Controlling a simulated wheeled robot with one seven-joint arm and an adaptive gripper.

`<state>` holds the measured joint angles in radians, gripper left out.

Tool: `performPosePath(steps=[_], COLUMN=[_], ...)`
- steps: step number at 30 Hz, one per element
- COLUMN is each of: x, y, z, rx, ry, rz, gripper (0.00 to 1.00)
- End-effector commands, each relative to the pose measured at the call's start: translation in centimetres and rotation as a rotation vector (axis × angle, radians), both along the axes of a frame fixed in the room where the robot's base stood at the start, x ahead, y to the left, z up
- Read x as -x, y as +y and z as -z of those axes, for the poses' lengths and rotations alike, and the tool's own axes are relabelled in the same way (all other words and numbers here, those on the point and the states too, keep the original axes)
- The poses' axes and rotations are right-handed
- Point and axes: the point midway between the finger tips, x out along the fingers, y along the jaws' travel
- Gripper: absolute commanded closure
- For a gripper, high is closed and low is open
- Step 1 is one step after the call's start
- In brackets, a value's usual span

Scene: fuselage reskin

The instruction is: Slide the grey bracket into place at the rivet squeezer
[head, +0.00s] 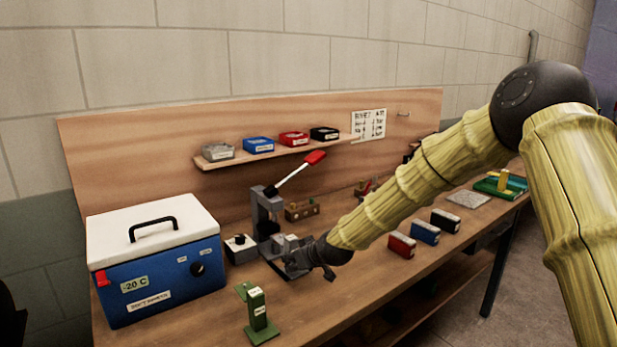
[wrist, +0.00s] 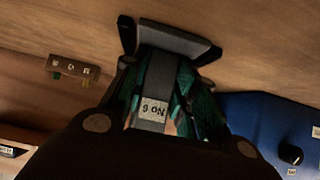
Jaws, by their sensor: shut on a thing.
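The grey bracket (wrist: 155,84) shows in the wrist view, with a white label reading "No 6" upside down on it. My gripper (wrist: 168,46) is shut on it, a dark fingertip on either side. In the head view my gripper (head: 301,262) is low over the bench, just right of and in front of the rivet squeezer (head: 264,213). The squeezer is a grey upright frame with a red-handled lever (head: 299,172) raised to the upper right. Grey parts overlap at the gripper, so I cannot tell whether the bracket touches the squeezer or is seated.
A blue cool box (head: 165,290) with a white lid stands left. A green stand (head: 258,312) is near the front edge. A wooden block (head: 301,210) stands behind; red, blue and black boxes (head: 425,233) stand right.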

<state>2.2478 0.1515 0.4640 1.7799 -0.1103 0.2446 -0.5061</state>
Motion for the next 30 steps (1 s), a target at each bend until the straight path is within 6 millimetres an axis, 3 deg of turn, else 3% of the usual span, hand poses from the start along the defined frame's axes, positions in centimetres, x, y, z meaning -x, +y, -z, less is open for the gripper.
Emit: performPosePath(steps=[1, 30], x=[0.2, -2.1], y=[0.1, 1.8], z=[0.9, 0.8], rx=[0.004, 0.004], ry=[0.011, 0.010], rz=[-0.003, -0.003], gripper=[1.00, 1.00])
